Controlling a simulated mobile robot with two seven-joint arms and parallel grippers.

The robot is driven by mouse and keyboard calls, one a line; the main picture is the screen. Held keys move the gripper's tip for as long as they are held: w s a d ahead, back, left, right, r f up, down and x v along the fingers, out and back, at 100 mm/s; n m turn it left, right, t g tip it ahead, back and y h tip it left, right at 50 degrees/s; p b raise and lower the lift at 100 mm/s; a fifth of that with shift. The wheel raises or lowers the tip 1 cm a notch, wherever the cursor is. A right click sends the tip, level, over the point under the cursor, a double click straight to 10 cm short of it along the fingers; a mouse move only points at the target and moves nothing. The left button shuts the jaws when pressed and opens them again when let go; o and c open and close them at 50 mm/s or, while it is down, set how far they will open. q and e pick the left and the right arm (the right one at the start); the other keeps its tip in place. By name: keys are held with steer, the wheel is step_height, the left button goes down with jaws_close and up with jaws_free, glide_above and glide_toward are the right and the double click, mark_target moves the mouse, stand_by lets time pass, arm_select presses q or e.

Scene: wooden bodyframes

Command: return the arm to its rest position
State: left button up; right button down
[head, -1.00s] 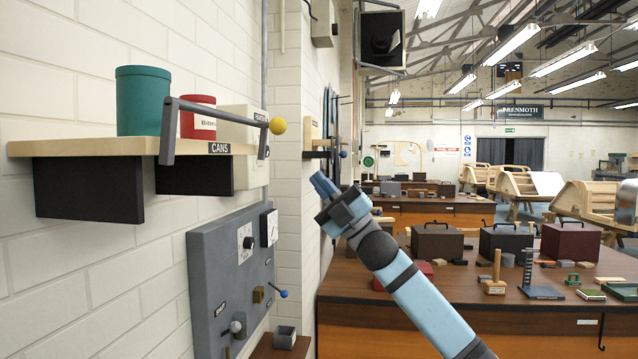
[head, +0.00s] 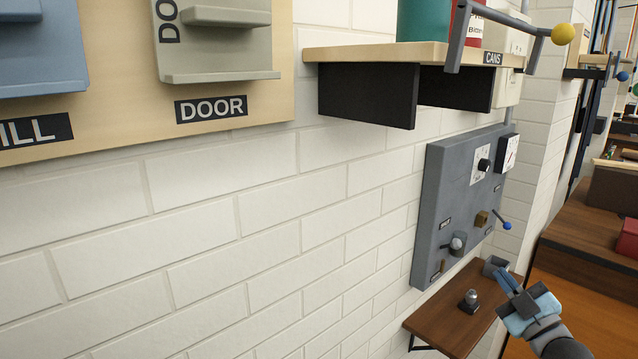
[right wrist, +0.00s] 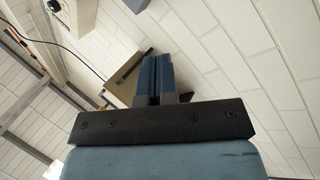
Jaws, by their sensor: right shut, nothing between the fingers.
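My right gripper (head: 510,282) is at the lower right of the head view, in front of the wall panel and above the small brown shelf. Its blue fingers are together and hold nothing. In the right wrist view the two blue fingers (right wrist: 153,80) lie side by side, pointing at the white brick wall. Only the gripper and a short piece of my right arm show in the head view. My left gripper is in neither view.
A grey control panel (head: 445,205) with knobs and levers is on the wall. Below it is a small brown shelf (head: 450,318). The CANS shelf (head: 385,52) juts out above with a green can (head: 422,20). A wooden workbench (head: 575,240) stands at right.

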steer(key=s+a+f+m+g+h+p, duration=0.1)
steer(key=s+a+f+m+g, duration=0.2)
steer(key=s+f, duration=0.6)
steer(key=s+a+f+m+g+h, duration=0.1)
steer(key=s+a+f+m+g, duration=0.2)
steer(key=s+a+f, duration=0.4)
steer(key=s+a+f+m+g+h+p, duration=0.1)
steer(key=s+a+f+m+g, duration=0.2)
steer(key=s+f, duration=0.9)
steer(key=a+f+g, duration=0.1)
steer(key=a+f, duration=0.2)
steer(key=f, duration=0.3)
steer(key=shift+s+p, duration=0.3)
steer(key=shift+s, duration=0.1)
steer(key=shift+f, duration=0.1)
